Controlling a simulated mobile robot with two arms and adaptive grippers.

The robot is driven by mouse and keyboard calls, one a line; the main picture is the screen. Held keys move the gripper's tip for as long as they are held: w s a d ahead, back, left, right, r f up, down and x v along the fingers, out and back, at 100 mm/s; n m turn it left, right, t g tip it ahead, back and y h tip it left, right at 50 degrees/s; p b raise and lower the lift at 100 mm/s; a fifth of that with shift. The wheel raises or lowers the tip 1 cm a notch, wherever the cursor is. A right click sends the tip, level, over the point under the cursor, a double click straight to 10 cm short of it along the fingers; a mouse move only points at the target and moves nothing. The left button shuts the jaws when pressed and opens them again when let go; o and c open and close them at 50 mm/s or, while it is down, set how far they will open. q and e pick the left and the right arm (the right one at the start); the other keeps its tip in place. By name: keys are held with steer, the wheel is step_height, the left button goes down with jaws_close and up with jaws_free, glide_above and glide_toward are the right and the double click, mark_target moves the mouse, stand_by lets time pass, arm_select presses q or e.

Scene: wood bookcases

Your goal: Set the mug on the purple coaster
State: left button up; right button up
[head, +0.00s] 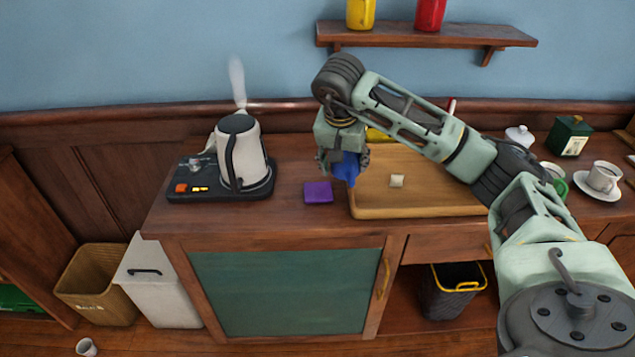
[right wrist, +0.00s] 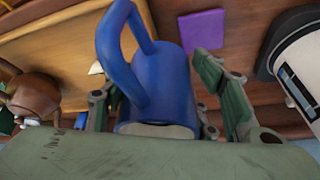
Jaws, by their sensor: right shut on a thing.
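The blue mug (head: 348,168) is in my right gripper (head: 342,160), above the left edge of the wooden tray in the head view. In the right wrist view the mug (right wrist: 165,85) sits between the two fingers (right wrist: 165,105), its handle toward the left and its rim near the camera. The gripper is shut on it. The purple coaster (head: 318,192) lies flat and bare on the counter, left of the tray and of the mug. It also shows in the right wrist view (right wrist: 202,30), apart from the mug. My left gripper is not in view.
A white kettle (head: 243,150) steams on a dark base (head: 205,188) left of the coaster. A cup and saucer (head: 603,180) stand at the far right. A shelf (head: 430,37) hangs above. Counter around the coaster is clear.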

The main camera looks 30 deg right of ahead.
steer(key=w+a+f, duration=0.2)
steer(key=w, duration=0.1)
steer(key=w+a+f, duration=0.1)
steer(key=w, duration=0.1)
steer(key=shift+a+f+p, duration=0.35)
steer(key=shift+p, duration=0.05)
steer(key=f, duration=0.3)
steer(key=shift+w+a+f+p, duration=0.1)
steer(key=shift+w+f+p, duration=0.1)
steer(key=shift+f+p, duration=0.15)
steer(key=shift+f, duration=0.4)
steer(key=o, duration=1.4)
steer(key=shift+c, duration=0.2)
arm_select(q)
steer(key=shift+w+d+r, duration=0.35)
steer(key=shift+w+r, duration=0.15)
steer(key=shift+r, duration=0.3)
